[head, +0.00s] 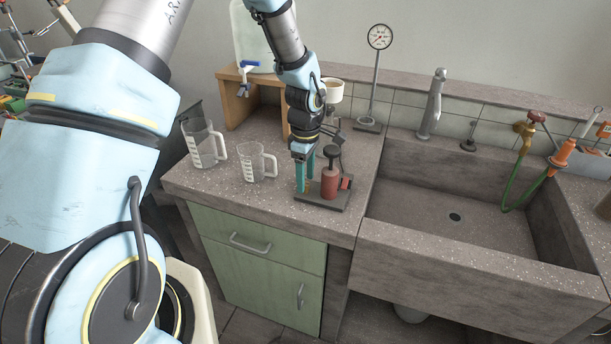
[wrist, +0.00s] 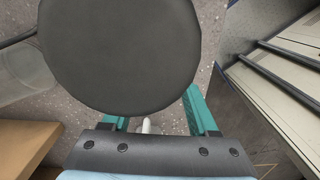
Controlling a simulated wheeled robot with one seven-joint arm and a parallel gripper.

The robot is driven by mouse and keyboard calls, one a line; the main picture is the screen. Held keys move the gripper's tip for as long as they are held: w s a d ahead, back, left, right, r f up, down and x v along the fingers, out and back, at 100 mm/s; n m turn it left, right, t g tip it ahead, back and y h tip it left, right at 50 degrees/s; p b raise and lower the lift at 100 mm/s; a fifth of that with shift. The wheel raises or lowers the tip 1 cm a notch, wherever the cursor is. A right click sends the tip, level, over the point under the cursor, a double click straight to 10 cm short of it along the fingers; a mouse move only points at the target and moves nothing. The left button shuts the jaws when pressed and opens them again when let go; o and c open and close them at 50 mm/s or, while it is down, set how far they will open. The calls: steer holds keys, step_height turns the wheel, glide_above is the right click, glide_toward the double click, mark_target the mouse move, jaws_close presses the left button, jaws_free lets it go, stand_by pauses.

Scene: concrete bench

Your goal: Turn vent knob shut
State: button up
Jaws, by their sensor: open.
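A small device with a red cylinder (head: 329,184) stands on a dark base plate (head: 338,203) near the bench's front edge. A round black knob (head: 331,151) tops its stem; I cannot tell for certain that this is the vent knob. In the wrist view a large dark disc (wrist: 120,52), apparently this black top, fills the upper middle and hides part of my fingers. My gripper (head: 305,173) points down just left of the red cylinder, its teal fingers apart. In the wrist view my gripper (wrist: 155,112) shows its fingers spread, partly beneath the disc. I see no grip on anything.
Two clear measuring jugs (head: 257,163) (head: 204,144) stand to the left. A wooden stand (head: 238,110) and a dial gauge on a post (head: 379,38) are behind. A stone sink (head: 440,205) with a tap (head: 433,103) lies to the right. Green drawers (head: 258,246) are below.

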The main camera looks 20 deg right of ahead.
steer(key=shift+f, duration=0.45)
jaws_close()
stand_by(0.4)
